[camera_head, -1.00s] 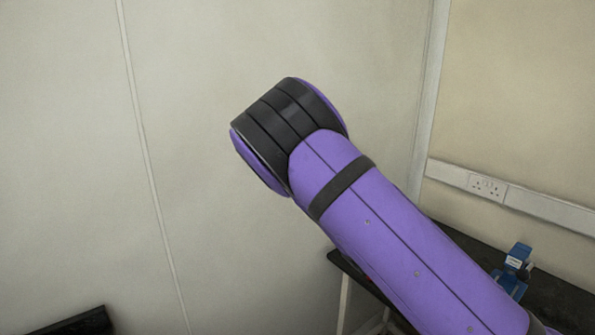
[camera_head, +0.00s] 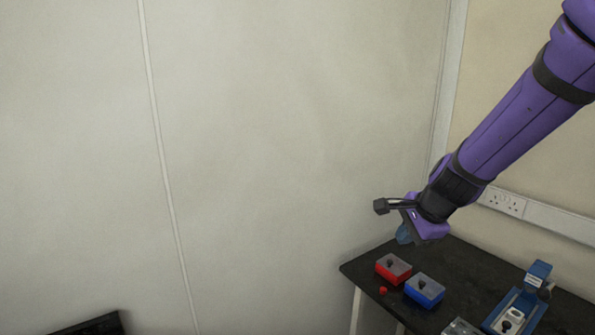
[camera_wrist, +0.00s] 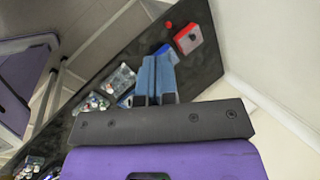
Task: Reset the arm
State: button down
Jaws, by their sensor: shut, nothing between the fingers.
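My gripper (camera_head: 405,235) is at the lower end of my purple arm, on the right side of the head view. It hangs over the back part of the black table (camera_head: 470,265), above and just right of a red box. In the wrist view my gripper (camera_wrist: 157,75) shows two blue fingers pressed together with nothing between them. The fingers cover part of the table there.
On the table stand a red box (camera_head: 393,268), a blue box (camera_head: 425,290), a small red piece (camera_head: 383,290) and a blue device (camera_head: 520,308). A clear tray (camera_wrist: 121,79) lies nearby.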

jog(key=s+d+r+n+h, duration=0.1)
jog(key=s+d+r+n, duration=0.1)
jog(key=s+r+n, duration=0.3)
jog(key=s+d+r+n, duration=0.2)
jog(key=s+r+n, duration=0.3)
jog(key=s, duration=0.6)
jog(key=s+d+r+n+h, duration=0.1)
jog(key=s+d+r+n, duration=0.2)
jog(key=s, duration=0.6)
notch_tip(320, 180, up, 2)
jog(key=shift+r+n+h, duration=0.2)
jog(key=shift+n+h, duration=0.1)
jog(key=shift+n, duration=0.8)
